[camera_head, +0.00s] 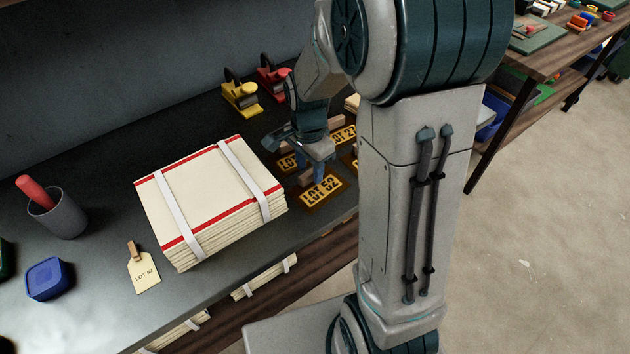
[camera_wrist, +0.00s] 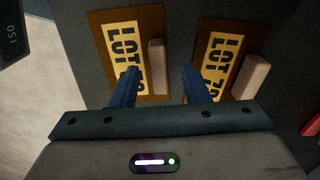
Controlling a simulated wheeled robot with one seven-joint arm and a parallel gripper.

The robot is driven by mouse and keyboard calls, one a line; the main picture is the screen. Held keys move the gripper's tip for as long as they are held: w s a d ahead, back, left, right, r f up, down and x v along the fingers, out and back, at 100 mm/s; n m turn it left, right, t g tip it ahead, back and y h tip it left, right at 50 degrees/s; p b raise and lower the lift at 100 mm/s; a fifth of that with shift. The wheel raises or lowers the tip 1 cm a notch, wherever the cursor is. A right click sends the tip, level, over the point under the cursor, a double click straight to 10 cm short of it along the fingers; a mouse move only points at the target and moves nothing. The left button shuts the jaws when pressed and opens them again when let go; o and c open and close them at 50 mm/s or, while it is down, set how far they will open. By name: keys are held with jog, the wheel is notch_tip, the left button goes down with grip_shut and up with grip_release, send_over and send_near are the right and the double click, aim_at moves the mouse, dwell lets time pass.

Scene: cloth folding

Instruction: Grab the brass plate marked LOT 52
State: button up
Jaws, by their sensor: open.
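The brass plate marked LOT 52 (camera_head: 321,189) lies flat on a wooden backing on the dark bench, near its front edge. My gripper (camera_head: 316,172) points down just behind and above it. In the wrist view my gripper (camera_wrist: 159,78) is open, with a pale wooden grip block (camera_wrist: 157,66) between its fingers. That block stands on the left plate (camera_wrist: 120,50); a finger covers part of its number, so I cannot read it fully. A second LOT plate (camera_wrist: 222,58) lies to the right, its number also partly covered.
Another plate, LOT 27 (camera_head: 344,134), lies behind. A strapped paper stack (camera_head: 205,195) stands close at left. Yellow (camera_head: 241,98) and red (camera_head: 272,80) tools sit at the back. A paper tag, LOT 52 (camera_head: 144,273), lies near the blue box (camera_head: 47,279). My arm hides the bench's right part.

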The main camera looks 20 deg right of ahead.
jog(key=shift+f, duration=0.35)
grip_shut()
jog(key=shift+r, duration=0.2)
